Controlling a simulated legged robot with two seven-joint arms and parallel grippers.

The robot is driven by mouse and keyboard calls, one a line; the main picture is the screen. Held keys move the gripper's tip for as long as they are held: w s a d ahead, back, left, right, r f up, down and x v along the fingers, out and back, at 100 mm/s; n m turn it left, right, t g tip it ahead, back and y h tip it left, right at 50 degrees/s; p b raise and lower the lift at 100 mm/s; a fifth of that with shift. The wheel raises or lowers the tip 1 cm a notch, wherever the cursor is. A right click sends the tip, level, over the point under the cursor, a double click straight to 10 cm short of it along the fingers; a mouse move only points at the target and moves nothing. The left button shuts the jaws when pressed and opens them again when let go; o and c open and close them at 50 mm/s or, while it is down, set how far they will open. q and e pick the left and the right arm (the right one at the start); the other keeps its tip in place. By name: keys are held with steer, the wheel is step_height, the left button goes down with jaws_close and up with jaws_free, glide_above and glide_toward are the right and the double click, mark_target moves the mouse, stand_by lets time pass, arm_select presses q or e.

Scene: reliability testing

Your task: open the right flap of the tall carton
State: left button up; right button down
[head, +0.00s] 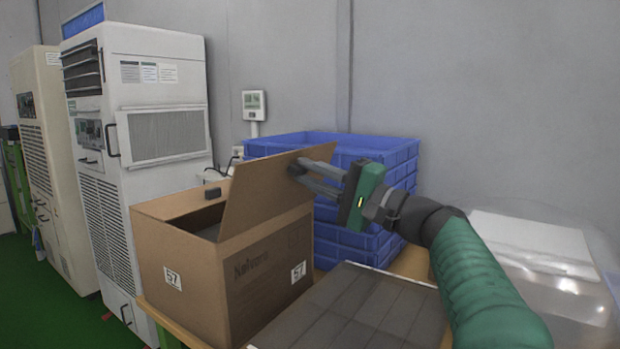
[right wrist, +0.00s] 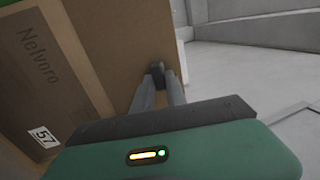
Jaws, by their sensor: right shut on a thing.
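The tall carton (head: 190,270) is brown cardboard with "57" labels and stands on a table. Its right flap (head: 265,190) stands raised and tilted along the right side, and part of the dark inside shows to its left. My right gripper (head: 298,168) is shut on the flap near its upper far edge, reaching in from the right. In the right wrist view the fingertips (right wrist: 157,70) meet at the flap's edge, and the carton's printed side (right wrist: 40,75) is at the left. My left gripper is not seen.
Stacked blue crates (head: 375,155) stand behind the carton and my right gripper. A dark panelled flat surface (head: 360,305) lies in front right of the carton. A clear plastic-covered stack (head: 540,245) is at the far right. A white cabinet (head: 165,140) stands at the left.

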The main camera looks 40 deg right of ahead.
steer(key=shift+w+f, duration=0.1)
steer(key=shift+f, duration=0.2)
steer(key=c, duration=1.7)
jaws_free()
steer(key=o, duration=0.3)
steer(key=shift+w, duration=0.25)
steer(key=shift+s, duration=0.1)
steer(key=shift+r, duration=0.1)
steer(key=shift+s+d, duration=0.1)
steer(key=shift+s, duration=0.2)
steer(key=p+v, duration=0.1)
steer(key=v, duration=0.4)
steer(key=p+v, duration=0.1)
steer(key=v, duration=1)
steer(key=shift+f+p, duration=0.3)
steer(key=shift+p, duration=0.1)
